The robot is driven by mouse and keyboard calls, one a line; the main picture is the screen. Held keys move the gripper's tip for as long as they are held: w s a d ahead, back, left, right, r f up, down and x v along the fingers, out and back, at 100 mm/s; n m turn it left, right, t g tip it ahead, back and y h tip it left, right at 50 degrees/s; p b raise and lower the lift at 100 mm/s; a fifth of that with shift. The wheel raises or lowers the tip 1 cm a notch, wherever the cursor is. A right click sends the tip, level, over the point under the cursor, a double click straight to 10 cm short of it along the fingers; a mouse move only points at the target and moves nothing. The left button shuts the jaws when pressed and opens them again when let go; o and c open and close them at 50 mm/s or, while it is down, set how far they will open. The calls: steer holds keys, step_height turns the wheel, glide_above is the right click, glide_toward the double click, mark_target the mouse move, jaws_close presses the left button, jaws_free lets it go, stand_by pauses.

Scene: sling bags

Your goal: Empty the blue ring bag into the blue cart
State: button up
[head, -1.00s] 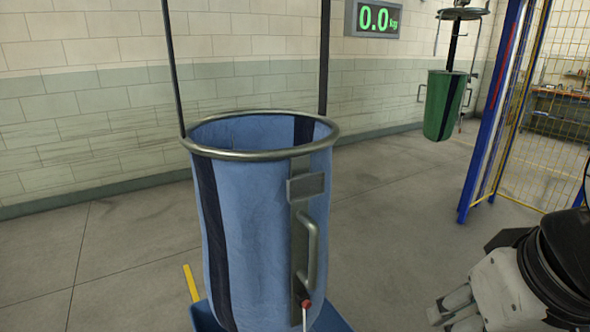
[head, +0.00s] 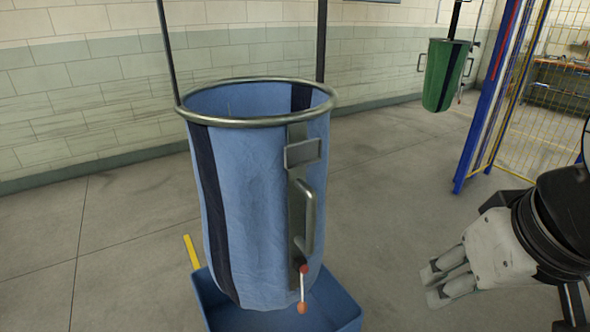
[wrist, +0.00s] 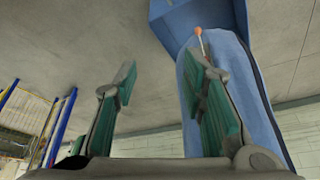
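The blue ring bag (head: 245,190) hangs upright by dark straps in the head view, its metal ring (head: 183,110) open at the top. A metal plate with a handle (head: 306,215) runs down its side. Below it a red-topped lever (head: 303,285) ends in an orange tip. The blue cart (head: 338,308) is under the bag's bottom; its front is cut off. My gripper (head: 440,282) is right of the bag, apart from it. In the wrist view my gripper (wrist: 165,95) is open and empty, with the bag (wrist: 262,120) and cart (wrist: 195,20) beyond the right finger.
A green bag (head: 443,75) hangs farther back at the right. A blue post (head: 485,115) and yellow mesh fence (head: 545,125) stand at the right. A yellow floor strip (head: 191,252) lies left of the cart. The floor between bag and fence is clear.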

jaws_close()
stand_by(1.4)
